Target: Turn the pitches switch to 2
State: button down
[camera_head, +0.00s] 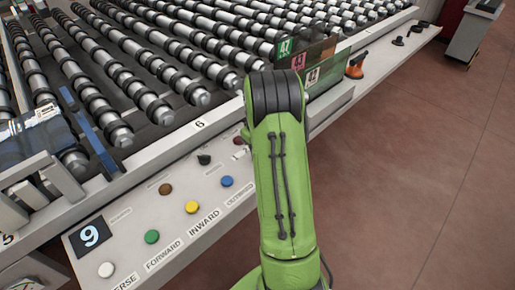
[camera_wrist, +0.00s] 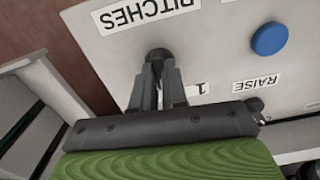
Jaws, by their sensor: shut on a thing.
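The pitches switch (camera_wrist: 159,53), a small dark knob, is in the upper middle of the wrist view on a light panel. My gripper (camera_wrist: 160,68) is shut on it, with a grey finger on each side. The fingers hide much of the knob, so I cannot tell which way it points. The upside-down PITCHES label (camera_wrist: 147,17) lies just beyond it. A label with 1 (camera_wrist: 197,89) is beside the right finger. No 2 shows in the wrist view. In the head view my green arm hides the switch and my gripper.
In the wrist view, a blue button (camera_wrist: 269,39) and a RAISE label (camera_wrist: 257,84) are to the right. The head view shows coloured buttons, including a yellow one (camera_head: 192,207), along the panel. Rollers (camera_head: 150,105) lie behind it. An orange-handled tool (camera_head: 356,67) lies farther back. Open floor is at right.

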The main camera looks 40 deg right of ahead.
jog(key=shift+n, duration=0.4)
jog(key=c, duration=1.2)
grip_release()
jog(key=shift+o, duration=0.2)
notch_tip(320, 180, up, 16)
jog(key=p, duration=0.4)
jog(key=shift+f, duration=0.1)
